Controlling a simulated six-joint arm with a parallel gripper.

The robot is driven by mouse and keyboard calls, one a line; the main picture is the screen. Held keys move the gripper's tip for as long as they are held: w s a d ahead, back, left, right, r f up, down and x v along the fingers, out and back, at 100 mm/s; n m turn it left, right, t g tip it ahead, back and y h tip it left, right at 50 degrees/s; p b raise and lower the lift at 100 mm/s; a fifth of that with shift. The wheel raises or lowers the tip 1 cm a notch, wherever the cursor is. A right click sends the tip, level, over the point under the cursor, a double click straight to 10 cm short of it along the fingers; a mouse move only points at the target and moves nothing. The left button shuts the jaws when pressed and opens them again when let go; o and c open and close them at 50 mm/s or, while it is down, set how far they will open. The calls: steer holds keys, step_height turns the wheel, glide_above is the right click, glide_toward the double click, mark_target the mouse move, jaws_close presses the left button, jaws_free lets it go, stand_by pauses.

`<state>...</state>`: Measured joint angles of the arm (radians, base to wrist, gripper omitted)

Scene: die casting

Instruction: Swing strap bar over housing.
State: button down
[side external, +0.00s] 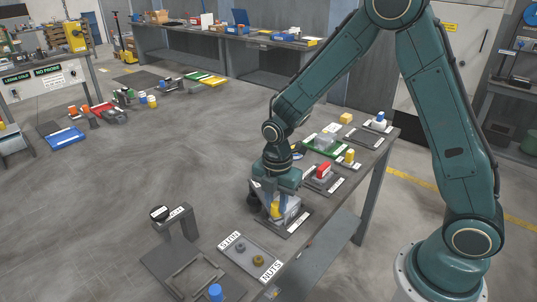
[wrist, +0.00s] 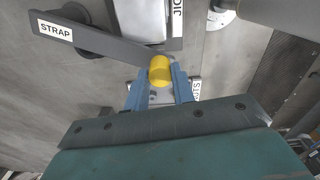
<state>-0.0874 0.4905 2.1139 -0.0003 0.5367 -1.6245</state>
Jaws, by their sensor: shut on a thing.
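My gripper (wrist: 160,82) is shut on the yellow knob (wrist: 160,70), with a blue finger on each side of it. In the wrist view the dark strap bar (wrist: 105,44), labelled STRAP, runs from the upper left toward the knob. A round pivot post (wrist: 76,13) shows behind the bar. The pale housing (wrist: 140,16) lies just beyond the bar at the top of the picture, beside the JIG label. In the side view my gripper (side external: 280,200) is low over the jig plate (side external: 298,224), and the knob (side external: 275,210) stands before the pale housing (side external: 291,207). I cannot tell whether the bar overlaps the housing.
A tray labelled STUD and NUTS (side external: 250,255) lies in front of the jig. A dark stand (side external: 188,222) is to its left. A red part (side external: 322,171) and a green board (side external: 320,146) sit behind my gripper on the bench.

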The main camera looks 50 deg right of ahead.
steer(key=s+d+n, duration=0.1)
steer(key=d+n, duration=0.4)
steer(key=d, duration=0.1)
steer(key=shift+s+d, duration=0.25)
steer(key=shift+d, duration=0.15)
steer(key=c, duration=1.2)
jaws_free()
steer(key=shift+o, duration=0.2)
steer(key=shift+r, duration=0.2)
step_height(320, 180, up, 14)
steer(key=shift+f, duration=0.25)
